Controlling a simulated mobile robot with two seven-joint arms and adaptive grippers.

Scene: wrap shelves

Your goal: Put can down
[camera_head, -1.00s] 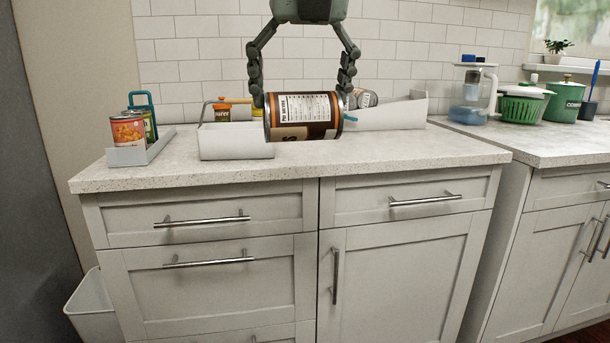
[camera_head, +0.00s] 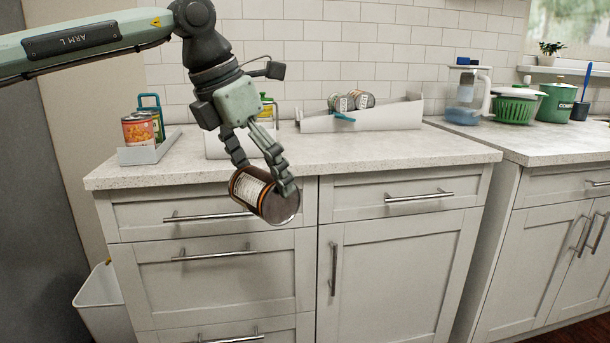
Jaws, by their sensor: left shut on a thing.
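A can (camera_head: 254,190) with a brown and white label and a bare metal end is held tilted in the air, in front of the counter's front edge and the upper left drawer. My left gripper (camera_head: 262,185) is shut on the can, one finger on each side of it. The arm comes in from the upper left. The counter top (camera_head: 370,162) is pale speckled stone. My right gripper does not show.
A small tray (camera_head: 150,152) with cans (camera_head: 138,136) stands on the counter's left. A white box partly hides behind my gripper. A sloped white holder (camera_head: 365,119) with cans (camera_head: 352,100) stands at the back. The counter's right front is clear.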

